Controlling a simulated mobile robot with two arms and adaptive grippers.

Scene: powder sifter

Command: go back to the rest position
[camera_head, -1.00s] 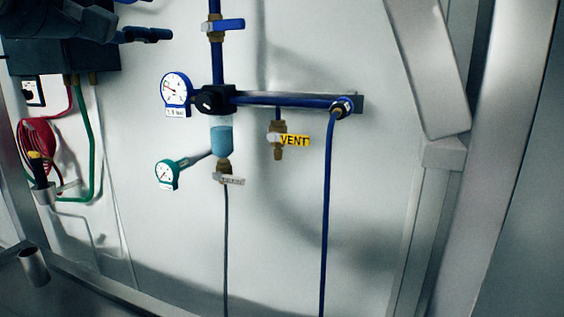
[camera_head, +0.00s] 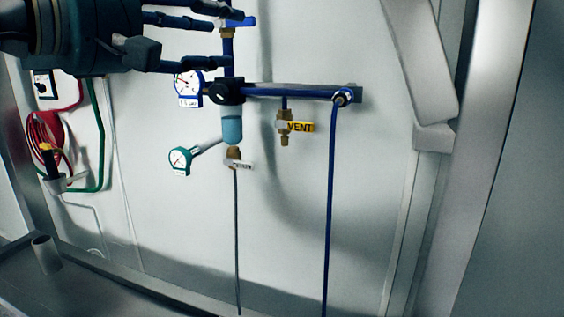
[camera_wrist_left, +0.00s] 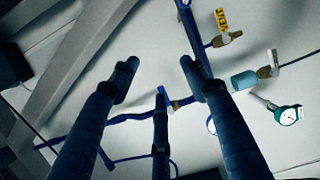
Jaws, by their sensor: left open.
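My left gripper (camera_head: 222,42) reaches in from the upper left in the head view. Its dark fingers are spread and point right, in front of the blue valve handle (camera_head: 238,21) and the top of the blue pipe. In the left wrist view the gripper (camera_wrist_left: 158,72) is open, with nothing held between its fingers. Whether any finger touches the handle or pipe cannot be told. My right gripper is not in view.
On the wall are a blue-rimmed gauge (camera_head: 189,87), a filter bowl (camera_head: 231,126), a green gauge (camera_head: 180,158), a yellow VENT tag (camera_head: 300,127) and a blue horizontal pipe (camera_head: 290,91). A red hose coil (camera_head: 44,131) hangs left. A metal frame stands right.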

